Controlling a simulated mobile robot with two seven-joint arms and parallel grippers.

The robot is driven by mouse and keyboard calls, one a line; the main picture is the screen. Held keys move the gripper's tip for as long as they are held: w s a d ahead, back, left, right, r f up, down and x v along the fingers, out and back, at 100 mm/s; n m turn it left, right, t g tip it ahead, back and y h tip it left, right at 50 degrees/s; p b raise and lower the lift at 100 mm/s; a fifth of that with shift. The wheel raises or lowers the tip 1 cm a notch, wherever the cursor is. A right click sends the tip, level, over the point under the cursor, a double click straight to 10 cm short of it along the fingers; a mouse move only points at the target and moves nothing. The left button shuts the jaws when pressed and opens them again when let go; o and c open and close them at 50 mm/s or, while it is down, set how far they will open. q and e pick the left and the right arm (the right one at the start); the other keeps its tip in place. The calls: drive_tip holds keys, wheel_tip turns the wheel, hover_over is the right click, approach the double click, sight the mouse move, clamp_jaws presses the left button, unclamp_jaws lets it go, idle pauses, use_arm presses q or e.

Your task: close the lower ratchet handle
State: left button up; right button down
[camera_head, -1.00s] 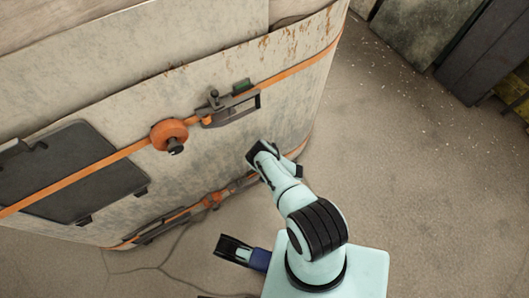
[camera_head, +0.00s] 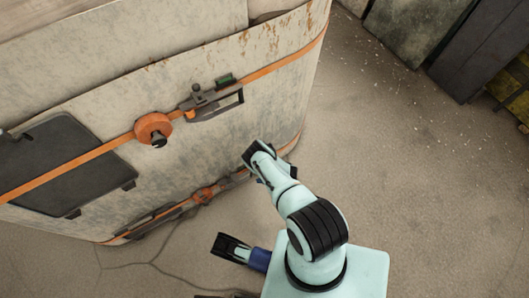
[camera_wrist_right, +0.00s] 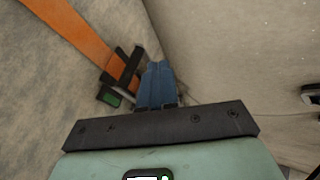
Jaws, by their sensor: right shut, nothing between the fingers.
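The lower ratchet (camera_head: 237,179) sits on the lower orange strap (camera_head: 204,194) at the foot of the big worn, pale container. My right wrist hides its right end in the head view. The right wrist view shows a dark ratchet part (camera_wrist_right: 128,72) with a green piece (camera_wrist_right: 110,97) beside the wide orange strap. My right gripper (camera_wrist_right: 159,65) is shut and empty, its blue fingers together just right of the dark part. I cannot tell if they touch. In the head view only a bit of my right gripper (camera_head: 261,181) shows.
The container (camera_head: 180,75) fills the left. Its upper strap carries an orange reel (camera_head: 153,129) and an upper ratchet (camera_head: 213,99). A dark panel (camera_head: 60,165) lies against its wall. A cable (camera_head: 150,263) runs on the floor. Open floor (camera_head: 400,170) lies to the right.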

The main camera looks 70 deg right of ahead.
use_arm(q)
wheel_tip(320, 180, up, 6)
drive_tip(key=d+p, duration=0.2)
drive_tip(key=p, duration=0.2)
drive_tip(key=shift+w+t+h, duration=0.3)
drive_tip(key=shift+w+t, duration=0.1)
drive_tip(key=shift+w, duration=0.05)
use_arm(e)
drive_tip(key=v, duration=1)
drive_tip(key=shift+s, duration=0.3)
